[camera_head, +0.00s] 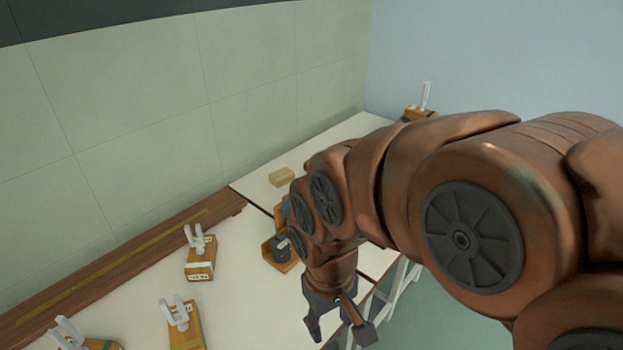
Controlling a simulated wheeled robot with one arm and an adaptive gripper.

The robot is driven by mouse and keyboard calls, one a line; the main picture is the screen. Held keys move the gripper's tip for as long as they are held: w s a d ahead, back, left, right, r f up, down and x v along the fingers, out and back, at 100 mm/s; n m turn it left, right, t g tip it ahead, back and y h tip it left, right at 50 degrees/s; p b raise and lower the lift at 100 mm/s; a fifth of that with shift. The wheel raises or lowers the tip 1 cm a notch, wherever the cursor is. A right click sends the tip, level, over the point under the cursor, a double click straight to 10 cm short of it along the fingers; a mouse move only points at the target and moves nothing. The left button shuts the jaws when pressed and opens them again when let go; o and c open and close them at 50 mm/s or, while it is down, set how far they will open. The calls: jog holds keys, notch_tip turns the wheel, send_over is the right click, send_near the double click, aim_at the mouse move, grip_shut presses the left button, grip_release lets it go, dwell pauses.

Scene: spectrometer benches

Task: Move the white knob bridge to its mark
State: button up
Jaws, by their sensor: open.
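Several wooden blocks with pale fork-shaped uprights stand on the white bench at lower left: one with a small label (200,262), one nearer the front (188,332), and one cut off at the bottom left corner (72,336). I cannot tell which of these, if any, is the white knob bridge. I cannot make out its mark. My gripper (338,326) is open and points down near the bench's right edge, to the right of the blocks. Its fingers are apart with nothing seen between them.
A wooden piece with dark parts (283,262) stands beside my arm, partly hidden. A small tan block (282,177) lies on the farther bench (342,132). A wooden block with a white upright (419,112) stands at the back. A wooden rail (120,262) runs along the wall.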

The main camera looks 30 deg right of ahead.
jog(key=w+d+f+t+b, duration=0.25)
jog(key=w+d, duration=0.35)
jog(key=w, duration=0.3)
jog(key=w+d+f+t+h+b, duration=0.15)
jog(key=w+d+f+t, duration=0.3)
jog(key=w, duration=0.55)
jog(key=w+d+f+t+b, duration=0.2)
jog(key=w+d+b, duration=0.1)
jog(key=w+d, duration=0.5)
jog(key=w+d+t+b, duration=0.6)
jog(key=w+d+t, duration=0.1)
jog(key=d+t, duration=0.25)
jog(key=shift+m+y, duration=0.3)
jog(key=shift+y, duration=0.05)
jog(key=shift+w+d+r+p, duration=0.15)
jog(key=shift+w+p, duration=0.05)
jog(key=shift+w, duration=1.05)
jog(key=shift+w+d+r+p, duration=0.15)
jog(key=shift+w+d, duration=0.05)
jog(key=shift+w, duration=1.1)
jog(key=shift+w+d+r+p, duration=0.15)
jog(key=shift+w+p, duration=0.05)
jog(key=shift+w, duration=1.05)
grip_shut()
